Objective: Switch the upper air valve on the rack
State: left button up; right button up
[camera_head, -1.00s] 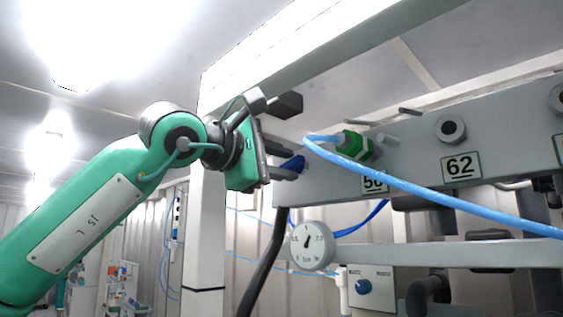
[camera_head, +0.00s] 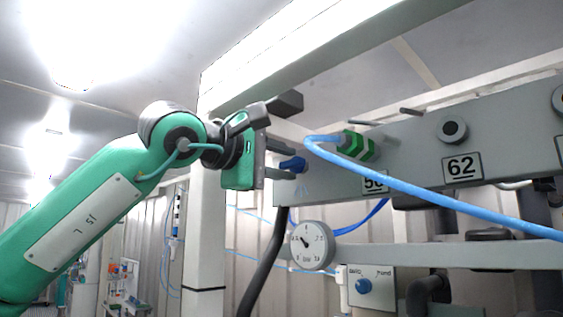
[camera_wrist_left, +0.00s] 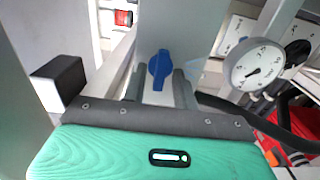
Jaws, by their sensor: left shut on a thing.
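The upper air valve's blue handle (camera_head: 293,164) sits at the left end of the grey rack beam in the head view. It also shows in the left wrist view (camera_wrist_left: 160,69), nearly upright in the picture between the two fingers. My left gripper (camera_head: 280,159) reaches it from the left, with one finger above and one below the handle. It is shut on the handle, its fingertips (camera_wrist_left: 158,88) on either side of it. My right gripper is not in view.
A green fitting (camera_head: 358,146) with a light blue hose (camera_head: 430,196) stands right of the handle. A pressure gauge (camera_head: 311,246) hangs below, with a lower blue knob (camera_head: 363,286) on an auto/hand panel. A white post (camera_head: 205,230) stands close behind the gripper.

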pick_arm(q)
jog(key=o, duration=0.6)
jog(key=b+v, duration=0.5)
jog(key=v, duration=0.9)
jog(key=shift+b, duration=0.3)
jog(key=shift+d, duration=0.1)
